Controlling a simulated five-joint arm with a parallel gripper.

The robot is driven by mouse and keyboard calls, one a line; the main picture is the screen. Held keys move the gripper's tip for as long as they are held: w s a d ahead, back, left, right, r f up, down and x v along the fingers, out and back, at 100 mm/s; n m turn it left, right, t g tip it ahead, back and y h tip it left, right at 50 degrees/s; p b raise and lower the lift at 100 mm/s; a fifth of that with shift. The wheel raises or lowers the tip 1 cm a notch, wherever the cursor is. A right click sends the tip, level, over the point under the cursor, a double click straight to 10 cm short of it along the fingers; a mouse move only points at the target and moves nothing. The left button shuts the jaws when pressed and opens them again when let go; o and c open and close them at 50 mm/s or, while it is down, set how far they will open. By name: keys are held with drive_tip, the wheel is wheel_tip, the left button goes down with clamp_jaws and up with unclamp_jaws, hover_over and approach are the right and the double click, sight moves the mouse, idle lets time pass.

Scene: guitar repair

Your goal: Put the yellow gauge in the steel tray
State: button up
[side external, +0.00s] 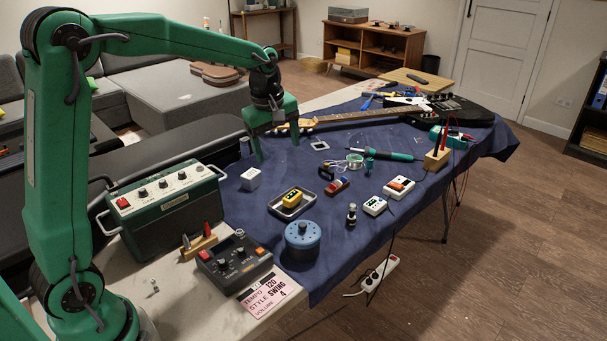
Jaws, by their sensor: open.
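The yellow gauge (292,195) lies inside the small steel tray (283,211) on the blue cloth. It sits within the tray's rim, slightly tilted across it as seen here. My gripper (275,158) is open and empty, with its fingers pointing down. It is above and behind the tray, apart from the gauge. The tray floor under the gauge is hidden.
A white box (250,179) stands left of the tray and a blue round tin (302,240) in front. A red-and-blue item (337,187) lies to the right. A green amplifier (165,205) stands left. A soldering iron (390,155) and guitar (440,108) lie farther back.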

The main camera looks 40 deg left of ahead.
drive_tip(key=s+d+r+m+t, duration=0.1)
drive_tip(key=s+d+m, duration=0.1)
drive_tip(key=s+m, duration=0.5)
drive_tip(key=s+d+r+m+t, duration=0.2)
drive_tip(key=s+m, duration=0.6)
drive_tip(key=s, duration=0.9)
drive_tip(key=shift+s+d+t, duration=0.3)
drive_tip(key=shift+s+d, duration=0.1)
drive_tip(key=shift+d, duration=0.45)
